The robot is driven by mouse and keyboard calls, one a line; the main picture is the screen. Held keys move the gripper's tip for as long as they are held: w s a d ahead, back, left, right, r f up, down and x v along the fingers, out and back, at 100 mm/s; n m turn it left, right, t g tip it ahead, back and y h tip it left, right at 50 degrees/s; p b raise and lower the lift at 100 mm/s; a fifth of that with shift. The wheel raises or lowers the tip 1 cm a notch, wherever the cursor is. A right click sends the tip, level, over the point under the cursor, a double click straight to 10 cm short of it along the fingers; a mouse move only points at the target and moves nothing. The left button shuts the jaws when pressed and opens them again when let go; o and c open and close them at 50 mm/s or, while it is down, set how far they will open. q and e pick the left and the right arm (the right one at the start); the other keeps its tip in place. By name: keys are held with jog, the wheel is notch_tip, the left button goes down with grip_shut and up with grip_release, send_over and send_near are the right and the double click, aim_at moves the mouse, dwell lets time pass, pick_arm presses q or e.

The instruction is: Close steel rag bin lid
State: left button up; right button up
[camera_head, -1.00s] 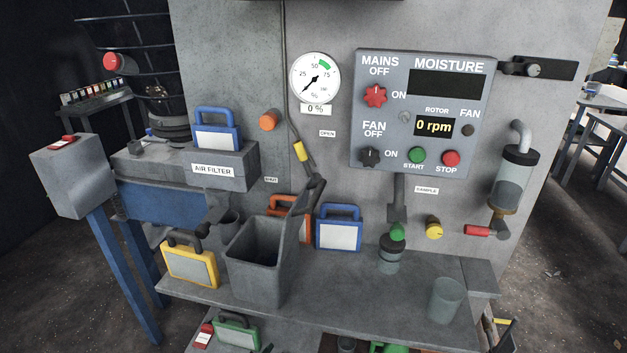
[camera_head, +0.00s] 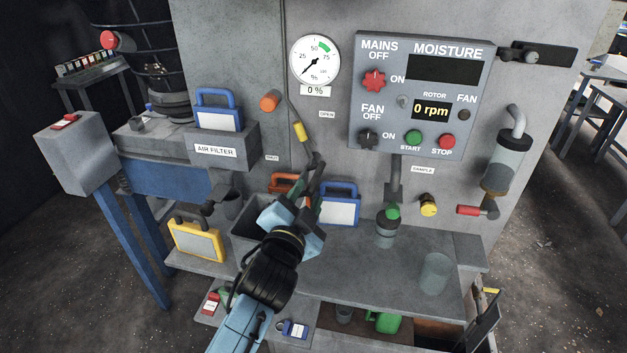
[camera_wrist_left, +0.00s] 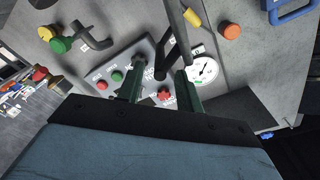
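The grey steel rag bin (camera_head: 243,232) stands on the bench, mostly hidden behind my left gripper. Its lid (camera_head: 313,184) is open, standing steeply at the bin's right side, with its lower part hidden. My left gripper (camera_head: 300,205) reaches over the bin from the front, close to the raised lid. In the left wrist view my left gripper's fingers (camera_wrist_left: 161,85) are apart. A dark bar, apparently the lid's edge or handle (camera_wrist_left: 176,42), shows between and beyond them; I cannot tell whether they touch it. My right gripper is not in view.
A yellow case (camera_head: 196,241) stands left of the bin, and a blue case (camera_head: 339,208) stands to its right. The control panel (camera_head: 420,95) is on the wall behind.

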pick_arm(q)
jog(key=shift+x, duration=2.65)
grip_shut()
